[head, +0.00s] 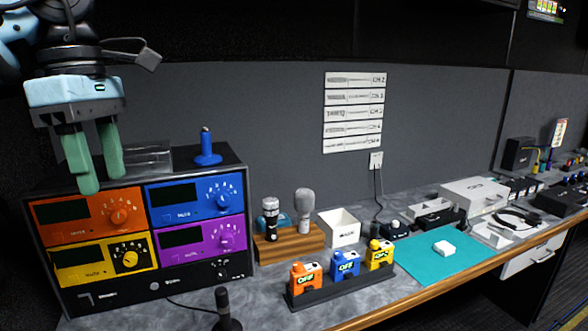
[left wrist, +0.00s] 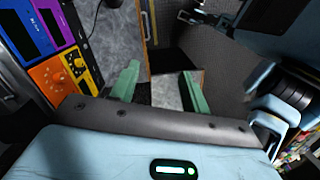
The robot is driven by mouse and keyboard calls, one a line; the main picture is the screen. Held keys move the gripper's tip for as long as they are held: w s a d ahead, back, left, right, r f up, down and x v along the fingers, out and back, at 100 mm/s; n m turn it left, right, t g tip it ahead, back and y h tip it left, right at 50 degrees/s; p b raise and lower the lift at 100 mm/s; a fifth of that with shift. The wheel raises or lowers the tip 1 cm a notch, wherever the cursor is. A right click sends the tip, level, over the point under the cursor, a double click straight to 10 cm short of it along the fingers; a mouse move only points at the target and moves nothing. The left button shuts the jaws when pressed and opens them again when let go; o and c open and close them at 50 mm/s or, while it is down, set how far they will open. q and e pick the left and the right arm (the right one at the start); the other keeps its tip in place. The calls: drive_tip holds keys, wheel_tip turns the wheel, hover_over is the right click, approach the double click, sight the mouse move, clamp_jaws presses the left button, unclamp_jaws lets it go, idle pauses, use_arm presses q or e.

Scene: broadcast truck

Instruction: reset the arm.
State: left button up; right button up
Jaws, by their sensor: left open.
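My left gripper (head: 96,172) hangs at the upper left of the head view, fingers pointing down, in front of the rack unit (head: 120,298) with orange, blue, yellow and purple panels. Its two green fingers are apart with nothing between them. In the left wrist view, the left gripper (left wrist: 157,82) also shows open and empty above the counter's edge and the floor, with the coloured panels at the upper left. My right gripper is not in the head view.
A blue stand (head: 207,150) and a clear box (head: 140,158) sit on the rack. A wooden microphone holder (head: 288,246), a white bin (head: 340,229), a battery tray (head: 338,287) and a teal mat (head: 425,262) occupy the counter. A black microphone stand (head: 225,310) is near the front.

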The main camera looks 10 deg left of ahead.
use_arm(q)
drive_tip(key=d+f+n+g+h, duration=0.1)
drive_tip(key=d+f+n+h, duration=0.3)
drive_tip(key=d+f+h, duration=0.5)
drive_tip(key=d+f+n+h, duration=0.4)
drive_tip(key=d+h, duration=0.1)
drive_tip(key=d, duration=0.7)
drive_tip(key=d+f+n+g+h, duration=0.1)
drive_tip(key=d+f+n+h, duration=0.3)
drive_tip(key=d+f+h, duration=0.5)
drive_tip(key=w+a+f+n+t+y, duration=0.2)
drive_tip(key=a+f+n+t+y, duration=0.4)
drive_tip(key=f+n+t, duration=0.6)
drive_tip(key=w+a+f+n+t+y, duration=0.25)
drive_tip(key=f+n+t+y, duration=0.5)
drive_tip(key=n, duration=0.85)
drive_tip(key=s+a+f+n+g+y, duration=0.3)
drive_tip(key=s+a+f, duration=0.4)
drive_tip(key=s+f, duration=0.3)
drive_tip(key=s+a+f+n+g+y, duration=0.4)
drive_tip(key=s+a+f+n+y, duration=0.1)
drive_tip(key=s+f, duration=0.6)
drive_tip(key=shift+a+f+n+y, duration=0.35)
drive_tip(key=shift+a+f+n, duration=0.55)
drive_tip(key=shift+a, duration=0.15)
